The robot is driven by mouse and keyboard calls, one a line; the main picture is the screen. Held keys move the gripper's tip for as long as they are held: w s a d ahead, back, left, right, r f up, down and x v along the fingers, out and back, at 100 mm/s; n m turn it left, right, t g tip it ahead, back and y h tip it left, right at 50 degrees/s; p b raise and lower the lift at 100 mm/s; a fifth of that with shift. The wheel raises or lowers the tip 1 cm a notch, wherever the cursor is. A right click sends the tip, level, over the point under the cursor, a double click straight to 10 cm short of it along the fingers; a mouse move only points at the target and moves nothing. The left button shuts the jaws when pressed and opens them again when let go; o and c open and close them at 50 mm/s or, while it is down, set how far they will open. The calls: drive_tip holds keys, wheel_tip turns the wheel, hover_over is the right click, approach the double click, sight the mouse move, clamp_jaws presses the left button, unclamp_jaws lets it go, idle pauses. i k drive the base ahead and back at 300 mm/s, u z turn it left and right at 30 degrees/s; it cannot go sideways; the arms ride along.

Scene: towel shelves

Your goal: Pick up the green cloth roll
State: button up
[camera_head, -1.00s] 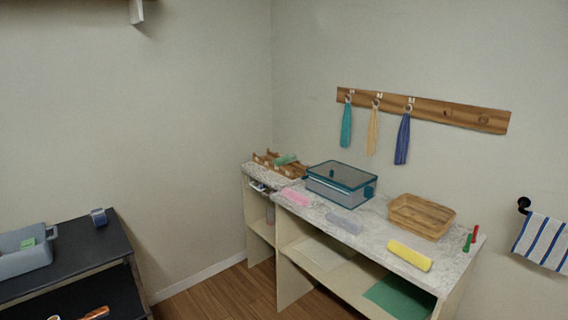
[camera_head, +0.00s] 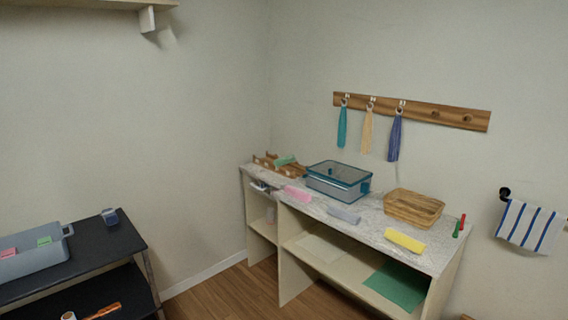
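A green cloth roll (camera_head: 285,160) lies on the wooden tray (camera_head: 268,163) at the far left end of the marble-topped counter. It is small in view. Another small green piece (camera_head: 45,241) sits in the grey bin on the black shelf at the left; I cannot tell if it is a roll. A green flat cloth (camera_head: 396,286) lies on the counter's lower shelf. My gripper is not in view.
The marble counter (camera_head: 365,222) holds a teal-rimmed clear box (camera_head: 338,181), a wooden basket (camera_head: 414,207), and pink (camera_head: 297,194), grey (camera_head: 343,215) and yellow (camera_head: 404,240) rolls. The grey bin (camera_head: 35,262) stands on the black shelf (camera_head: 118,240). Wood floor (camera_head: 222,293) lies open between them.

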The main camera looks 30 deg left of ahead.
sight(289, 159)
drive_tip(key=u, duration=1.65)
drive_tip(key=i, duration=3.55)
